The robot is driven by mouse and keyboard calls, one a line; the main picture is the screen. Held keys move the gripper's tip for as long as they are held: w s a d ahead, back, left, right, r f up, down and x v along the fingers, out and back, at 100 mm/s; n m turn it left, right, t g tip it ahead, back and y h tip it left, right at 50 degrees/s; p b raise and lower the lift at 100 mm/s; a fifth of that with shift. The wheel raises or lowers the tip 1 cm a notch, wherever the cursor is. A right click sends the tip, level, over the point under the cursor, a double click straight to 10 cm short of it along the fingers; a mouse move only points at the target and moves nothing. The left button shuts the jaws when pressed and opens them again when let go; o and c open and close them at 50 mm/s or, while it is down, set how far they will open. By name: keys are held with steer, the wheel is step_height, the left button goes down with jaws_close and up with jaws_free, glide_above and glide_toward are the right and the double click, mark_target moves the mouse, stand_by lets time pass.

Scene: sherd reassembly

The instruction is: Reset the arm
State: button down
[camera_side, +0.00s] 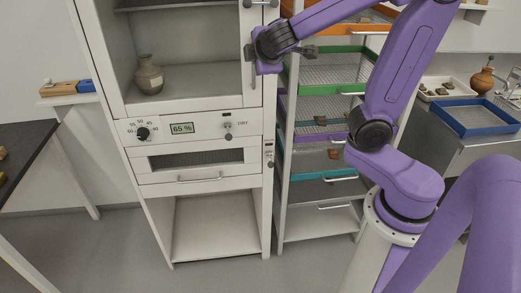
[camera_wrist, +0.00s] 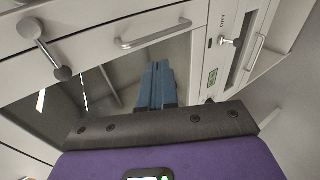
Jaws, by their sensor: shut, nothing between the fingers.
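My gripper (camera_side: 251,54) is at the right front edge of the white cabinet (camera_side: 117,60) in the side view, at the height of its upper compartment. In the wrist view its blue fingers (camera_wrist: 157,72) are together with nothing between them. They point at the cabinet front. A bar handle (camera_wrist: 152,35) and a round-ended lever (camera_wrist: 45,48) show beyond them. I cannot tell whether the fingertips touch the cabinet. My arm reaches in from the right, bent at the elbow, in front of the drawer rack.
A brown vase (camera_side: 149,75) stands in the cabinet's upper compartment. The rack has orange, green (camera_side: 345,88), purple and teal drawers beside the cabinet. A blue tray (camera_side: 474,117) and a white tray with sherds (camera_side: 443,88) lie on the right bench. A dark table (camera_side: 22,140) is at left.

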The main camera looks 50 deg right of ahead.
steer(key=s+a+f+g+y, duration=0.2)
steer(key=s+a+f+g, duration=0.1)
steer(key=s, duration=0.5)
steer(key=s+a+f+n+g+y, duration=0.1)
steer(key=s+a+f+g+y, duration=0.2)
steer(key=s, duration=0.6)
steer(key=s+a+f+n+g+y, duration=0.1)
steer(key=s+a+f+g+y, duration=0.2)
steer(key=s+f, duration=0.3)
steer(key=shift+s+a+f, duration=0.3)
steer(key=shift+s+f, duration=0.05)
steer(key=shift+s, duration=0.8)
steer(key=c, duration=1.8)
jaws_free()
